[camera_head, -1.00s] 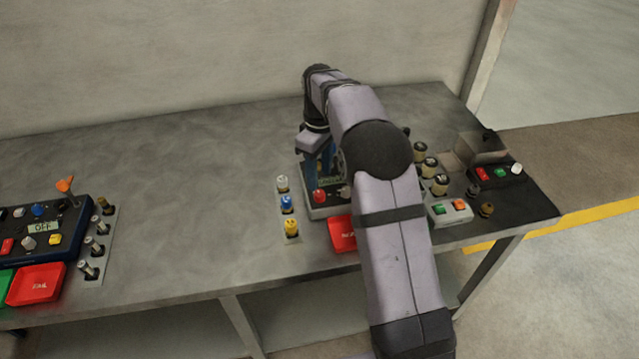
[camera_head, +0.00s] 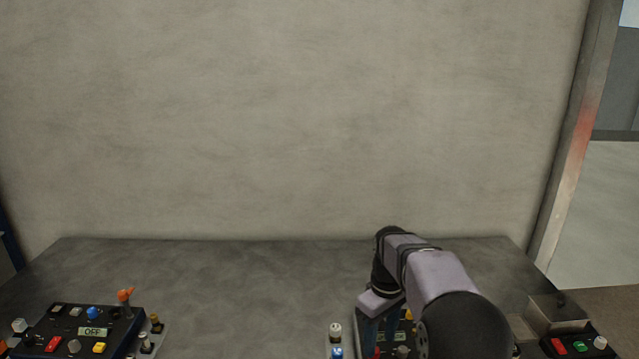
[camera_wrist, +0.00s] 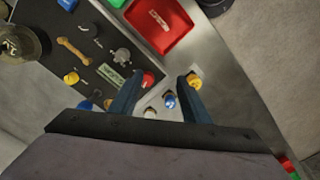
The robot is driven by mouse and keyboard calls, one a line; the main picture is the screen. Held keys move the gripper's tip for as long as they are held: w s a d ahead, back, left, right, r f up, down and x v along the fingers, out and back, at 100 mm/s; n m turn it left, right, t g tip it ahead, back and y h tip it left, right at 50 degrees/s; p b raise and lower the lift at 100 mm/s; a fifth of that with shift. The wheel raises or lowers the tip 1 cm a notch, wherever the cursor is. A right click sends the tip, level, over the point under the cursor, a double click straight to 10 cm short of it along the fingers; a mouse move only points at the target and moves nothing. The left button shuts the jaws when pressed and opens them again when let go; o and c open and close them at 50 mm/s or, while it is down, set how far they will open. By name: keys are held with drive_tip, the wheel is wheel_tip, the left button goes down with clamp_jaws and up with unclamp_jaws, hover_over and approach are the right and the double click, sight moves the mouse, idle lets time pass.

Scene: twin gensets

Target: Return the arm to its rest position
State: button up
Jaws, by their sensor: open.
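My gripper (camera_head: 382,338) hangs at the end of my arm over the right control box (camera_head: 405,338) in the head view. Its two dark fingers point down, and my arm hides much of the box. In the wrist view my gripper (camera_wrist: 160,85) is open, with its fingers apart and nothing held between them. A red knob (camera_wrist: 147,78) of the box shows by one fingertip. A blue plug (camera_wrist: 170,102) and a yellow plug (camera_wrist: 194,82) show close to the other finger. I cannot tell whether the fingers touch anything.
The left control box (camera_head: 85,332) has an orange-tipped lever (camera_head: 125,296) and a display reading OFF. A red tray (camera_wrist: 160,22) adjoins the right box. A small button box (camera_head: 578,346) sits at the right. The back and middle of the grey bench (camera_head: 230,280) are clear.

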drive_tip(key=s+f+m, duration=0.2)
drive_tip(key=s+m, duration=0.1)
drive_tip(key=s, duration=1)
drive_tip(key=s+f+m, duration=0.3)
drive_tip(key=s+m, duration=0.1)
drive_tip(key=s, duration=0.9)
drive_tip(key=shift+s+d, duration=0.2)
drive_tip(key=shift+s, duration=0.2)
drive_tip(key=shift+f, duration=0.1)
